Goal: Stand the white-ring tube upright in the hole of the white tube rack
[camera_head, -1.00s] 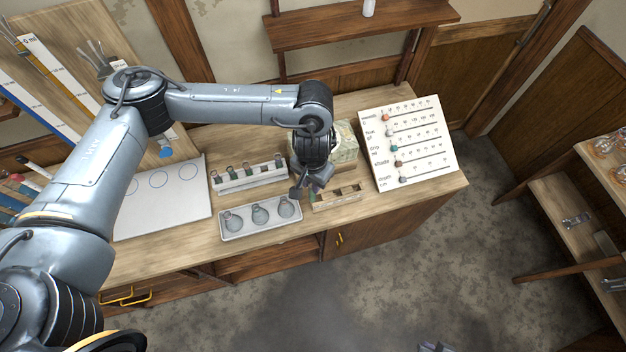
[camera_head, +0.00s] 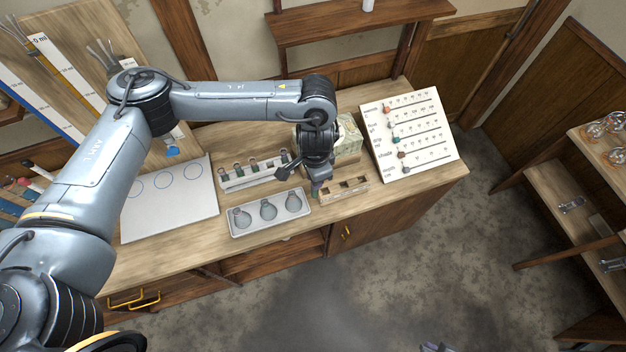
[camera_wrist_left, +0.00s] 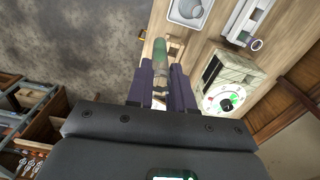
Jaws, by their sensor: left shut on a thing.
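My left gripper (camera_head: 316,190) is shut on a greenish glass tube (camera_wrist_left: 160,62), which points out between the purple fingers in the left wrist view. I cannot make out a white ring on it. The gripper is at the left end of a small wooden block with holes (camera_head: 346,187). I cannot tell whether the tube touches the block. The white tube rack (camera_head: 255,180) stands left of the gripper on the bench and bears several dark-topped tubes. Part of a white rack also shows at the top right of the left wrist view (camera_wrist_left: 246,22).
A white tray (camera_head: 240,232) with several round flasks lies in front of the rack. A patterned box (camera_head: 349,140) stands behind the gripper, and a white slider board (camera_head: 410,135) is to its right. A white sheet with circles (camera_head: 165,205) lies at left.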

